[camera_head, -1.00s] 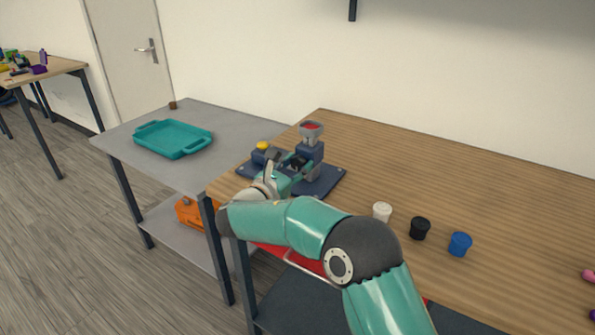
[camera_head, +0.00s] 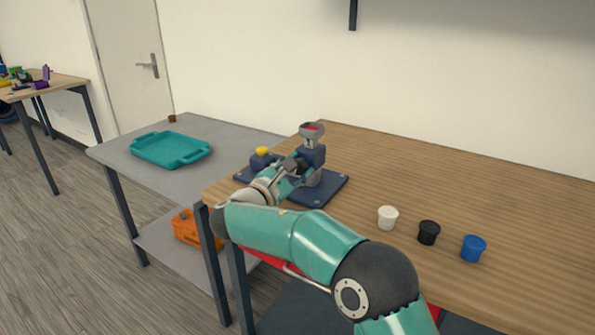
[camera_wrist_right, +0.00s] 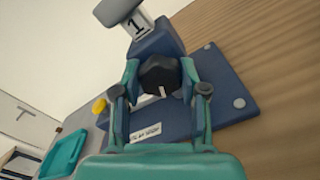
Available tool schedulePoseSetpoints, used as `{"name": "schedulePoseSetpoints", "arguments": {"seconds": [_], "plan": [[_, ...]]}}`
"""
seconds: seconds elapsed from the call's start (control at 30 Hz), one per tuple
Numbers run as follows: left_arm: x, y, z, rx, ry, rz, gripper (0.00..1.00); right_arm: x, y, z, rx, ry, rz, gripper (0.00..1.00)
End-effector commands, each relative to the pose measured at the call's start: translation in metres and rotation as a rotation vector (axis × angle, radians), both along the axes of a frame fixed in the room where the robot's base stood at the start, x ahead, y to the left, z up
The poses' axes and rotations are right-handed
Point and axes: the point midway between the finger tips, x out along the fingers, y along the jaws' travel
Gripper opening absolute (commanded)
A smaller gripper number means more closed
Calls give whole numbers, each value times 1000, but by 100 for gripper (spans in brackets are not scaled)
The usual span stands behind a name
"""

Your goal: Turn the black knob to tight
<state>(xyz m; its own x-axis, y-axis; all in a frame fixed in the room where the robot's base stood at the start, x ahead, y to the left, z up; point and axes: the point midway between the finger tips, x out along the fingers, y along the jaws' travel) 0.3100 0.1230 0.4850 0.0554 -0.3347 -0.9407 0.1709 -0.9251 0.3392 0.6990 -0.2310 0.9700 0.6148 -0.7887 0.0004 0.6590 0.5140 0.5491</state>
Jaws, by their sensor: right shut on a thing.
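The black knob (camera_wrist_right: 160,75) shows in the right wrist view, with a pale line on its face, on a dark blue device. My right gripper (camera_wrist_right: 160,88) has one finger on each side of the knob and is shut on it. The device's blue base plate (camera_head: 322,192) stands on the wooden table. In the head view my right gripper (camera_head: 296,166) reaches the device's front, and my arm and fingers mostly hide the knob there. A label on the plate (camera_wrist_right: 146,133) is too blurred to read fully. My left gripper is not in view.
The device has a grey cup with red inside (camera_head: 312,131) on top and a yellow button (camera_head: 262,151) beside it. White (camera_head: 387,217), black (camera_head: 428,232) and blue (camera_head: 473,247) cups stand on the wooden table (camera_head: 500,195). A teal tray (camera_head: 170,149) lies on the grey table.

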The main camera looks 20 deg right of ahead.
Motion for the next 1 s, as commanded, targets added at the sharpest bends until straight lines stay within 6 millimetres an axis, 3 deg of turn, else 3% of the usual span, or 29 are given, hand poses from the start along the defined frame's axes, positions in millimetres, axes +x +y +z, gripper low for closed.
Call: {"name": "schedulePoseSetpoints", "arguments": {"seconds": [0.23, 0.27, 0.4, 0.77, 1.0], "plan": [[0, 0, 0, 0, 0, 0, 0, 0, 1, 0, 0, 0, 3, 8], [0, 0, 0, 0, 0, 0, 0, 0, 1, 0, 0, 1, 3, 47], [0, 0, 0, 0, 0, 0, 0, 0, 0, 0, 0, 1, 1, 68], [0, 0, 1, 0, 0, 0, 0, -2, 2, 0, -1, 2, 1, 68], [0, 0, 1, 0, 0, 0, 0, -19, 26, 0, -1, 3, 4, 68]]}}
